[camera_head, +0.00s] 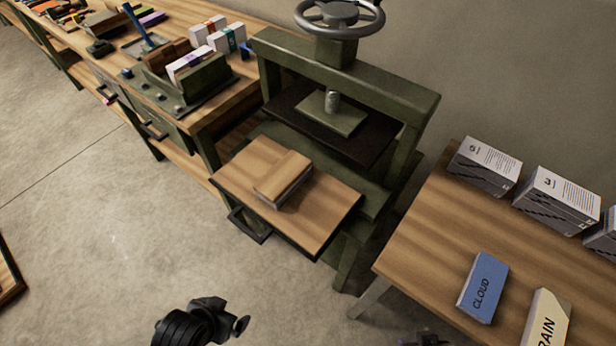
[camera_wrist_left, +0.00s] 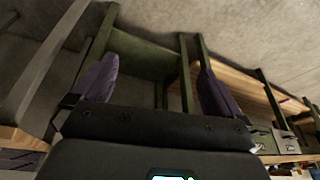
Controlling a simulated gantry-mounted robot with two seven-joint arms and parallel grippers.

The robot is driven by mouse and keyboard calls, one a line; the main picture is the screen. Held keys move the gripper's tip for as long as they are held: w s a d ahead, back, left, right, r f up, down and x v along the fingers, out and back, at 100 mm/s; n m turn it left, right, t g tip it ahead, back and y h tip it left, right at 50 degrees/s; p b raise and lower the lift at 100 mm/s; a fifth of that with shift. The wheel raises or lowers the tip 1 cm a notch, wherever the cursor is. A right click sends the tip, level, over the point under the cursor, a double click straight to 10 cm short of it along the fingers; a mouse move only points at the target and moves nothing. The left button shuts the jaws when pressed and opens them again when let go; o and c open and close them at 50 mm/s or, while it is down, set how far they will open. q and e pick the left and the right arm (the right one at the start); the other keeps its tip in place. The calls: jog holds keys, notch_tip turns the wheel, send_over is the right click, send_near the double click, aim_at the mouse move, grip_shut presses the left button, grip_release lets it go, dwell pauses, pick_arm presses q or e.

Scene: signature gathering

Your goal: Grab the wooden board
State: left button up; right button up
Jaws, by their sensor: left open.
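A small wooden board (camera_head: 283,175) lies flat on a thin pale stack on the pull-out wooden tray (camera_head: 318,214) of the green press (camera_head: 345,75). My left gripper (camera_head: 205,322) shows as a dark shape at the bottom of the head view, below and apart from the tray. In the left wrist view, its two purple-padded fingers (camera_wrist_left: 158,65) are spread wide with nothing between them. The small board cannot be made out in the left wrist view. My right gripper is not clearly seen.
A right table (camera_head: 440,235) holds a blue CLOUD block (camera_head: 483,287), a cream RAIN block (camera_head: 548,318) and several grey-white boxes (camera_head: 485,165). A left workbench (camera_head: 235,105) carries tools and small boxes. The floor (camera_head: 110,240) left of the press is clear.

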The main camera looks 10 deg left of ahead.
pick_arm(q)
jog(key=w+d+r+m+t, duration=0.3)
jog(key=w+m, duration=0.4)
jog(key=w, duration=0.2)
jog(key=m+t+h, duration=0.5)
jog(key=m+h, duration=0.1)
jog(key=m, duration=2.6)
send_near(275, 181)
jog(key=shift+h, duration=0.3)
jog(key=b+x, duration=0.1)
jog(key=x, duration=0.3)
jog(key=shift+w+d+f, duration=0.2)
jog(key=shift+w+f, duration=0.1)
jog(key=shift+w, duration=0.1)
jog(key=b+x, duration=0.1)
jog(key=x, duration=0.3)
jog(key=shift+w, duration=0.15)
pick_arm(e)
jog(key=shift+x, duration=1)
pick_arm(q)
jog(key=shift+c, duration=0.5)
pick_arm(e)
jog(key=shift+s+a, duration=0.1)
jog(key=shift+a, duration=0.05)
